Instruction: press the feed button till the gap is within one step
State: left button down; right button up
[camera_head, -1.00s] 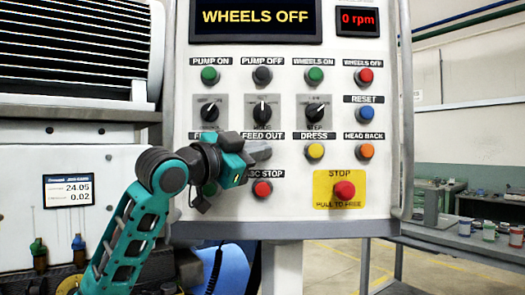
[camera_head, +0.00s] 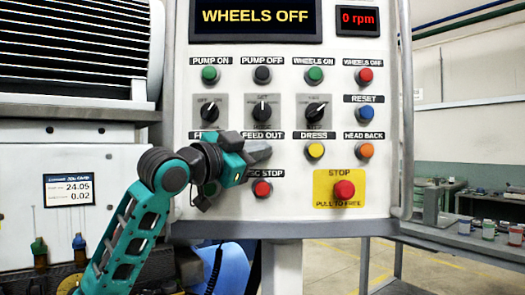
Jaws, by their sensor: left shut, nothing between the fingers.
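The control panel (camera_head: 300,215) fills the middle of the view, with its display (camera_head: 255,17) reading WHEELS OFF. My left gripper (camera_head: 262,152) is shut and empty in front of the panel, by the FEED OUT label (camera_head: 263,135). I cannot tell whether the fingertips touch a button. The small gauge screen (camera_head: 69,190) on the machine at left reads 24.05 on top and 0.02 below. My right gripper is not in view.
Close to my gripper are a red button (camera_head: 262,188) below, the yellow DRESS button (camera_head: 315,151) at right and a row of selector knobs (camera_head: 262,111) above. The red STOP button (camera_head: 344,190) sits on a yellow plate. A metal rail (camera_head: 405,120) edges the panel.

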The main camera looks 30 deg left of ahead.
pick_arm(q)
jog(key=shift+s+d, duration=0.4)
jog(key=shift+s, duration=0.3)
jog(key=s+d, duration=0.1)
jog(key=s, duration=0.1)
jog(key=s+d, duration=0.2)
dwell(0.3)
dwell(0.7)
